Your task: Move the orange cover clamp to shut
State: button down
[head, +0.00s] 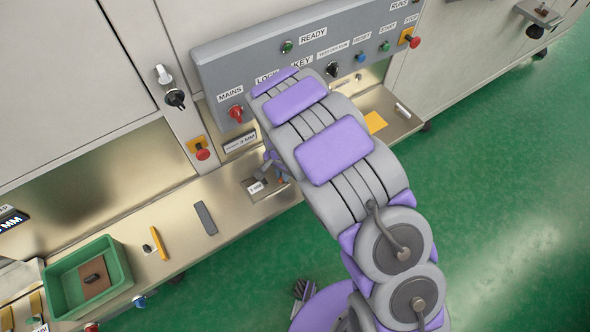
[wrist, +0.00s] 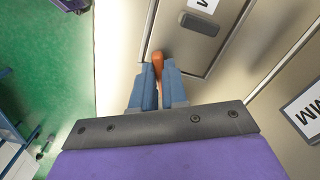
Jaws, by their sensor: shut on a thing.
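The orange cover clamp (wrist: 157,58) shows in the wrist view as a short orange piece sticking out beyond the blue fingers of my gripper (wrist: 159,74). The fingers are shut on it, one on each side, and hide its lower part. It lies at the edge of a metal cover plate with a dark grey handle (wrist: 199,24). In the head view my gripper (head: 273,168) is at a small recessed plate (head: 258,188) in the steel ledge, largely hidden by my arm. The clamp cannot be made out clearly there.
A grey control panel (head: 225,75) with knobs and buttons stands above the ledge. A red stop button (head: 202,153) is left of my gripper. A green bin (head: 122,268), a yellow strip (head: 159,243) and a grey bar (head: 206,218) are on the ledge. Green floor lies in front.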

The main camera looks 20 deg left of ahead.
jog(key=shift+w+a+m, duration=0.1)
jog(key=shift+a+m, duration=0.25)
jog(key=shift+m, duration=0.55)
jog(key=m, duration=0.1)
jog(key=a+m, duration=0.1)
jog(key=shift+w+m, duration=0.25)
jog(key=shift+m, duration=0.15)
jog(key=c, duration=1.1)
grip_release()
jog(key=shift+r, duration=0.15)
notch_tip(320, 180, up, 17)
jog(key=p, duration=0.2)
jog(key=shift+w, duration=0.1)
